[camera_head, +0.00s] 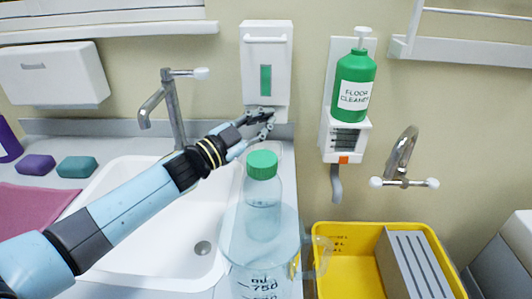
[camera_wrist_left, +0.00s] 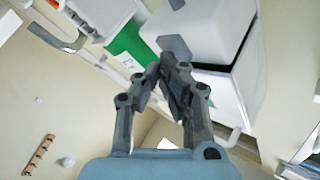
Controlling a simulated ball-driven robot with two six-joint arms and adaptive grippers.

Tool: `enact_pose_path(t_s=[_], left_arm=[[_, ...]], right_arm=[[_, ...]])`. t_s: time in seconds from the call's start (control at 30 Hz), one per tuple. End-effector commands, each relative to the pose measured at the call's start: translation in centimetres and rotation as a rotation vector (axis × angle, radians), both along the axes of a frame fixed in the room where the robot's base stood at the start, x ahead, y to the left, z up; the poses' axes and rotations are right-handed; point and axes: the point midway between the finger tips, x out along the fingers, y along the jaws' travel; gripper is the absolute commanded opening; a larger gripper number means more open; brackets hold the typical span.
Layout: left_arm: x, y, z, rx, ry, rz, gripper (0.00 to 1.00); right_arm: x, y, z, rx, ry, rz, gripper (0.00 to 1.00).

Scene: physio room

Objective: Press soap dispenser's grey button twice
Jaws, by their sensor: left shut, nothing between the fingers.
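The soap dispenser (camera_head: 279,75) is a white wall box with a green window, above the sink's back right. In the head view my left gripper (camera_head: 270,117) is at its underside, its fingers close together and empty. The grey button cannot be made out clearly there, where the fingers cover the dispenser's lower edge. In the left wrist view the white dispenser (camera_wrist_left: 208,28) fills the upper right, and my shut fingertips (camera_wrist_left: 163,70) are in front of it. I cannot tell whether they touch it. My right gripper is in neither view.
A clear bottle with a green cap (camera_head: 263,190) and a measuring jug (camera_head: 262,270) stand below my left gripper. The floor cleaner bottle (camera_head: 353,82) hangs to the right. A chrome tap (camera_head: 173,110) rises behind the sink (camera_head: 120,200). A yellow bucket (camera_head: 340,270) is lower right.

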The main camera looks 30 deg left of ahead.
Motion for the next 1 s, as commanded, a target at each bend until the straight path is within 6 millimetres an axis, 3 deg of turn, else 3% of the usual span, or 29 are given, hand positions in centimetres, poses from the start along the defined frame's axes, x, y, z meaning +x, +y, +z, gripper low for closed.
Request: enact_pose_path(t_s=[0.63,1.0], left_arm=[[0.22,0.13,-0.03,0.000,0.001,0.001,0.00],[-0.68,-0.31,-0.04,-0.001,0.001,0.000,0.00]], right_arm=[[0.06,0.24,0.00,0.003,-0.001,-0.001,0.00],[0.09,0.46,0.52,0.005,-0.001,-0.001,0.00]])
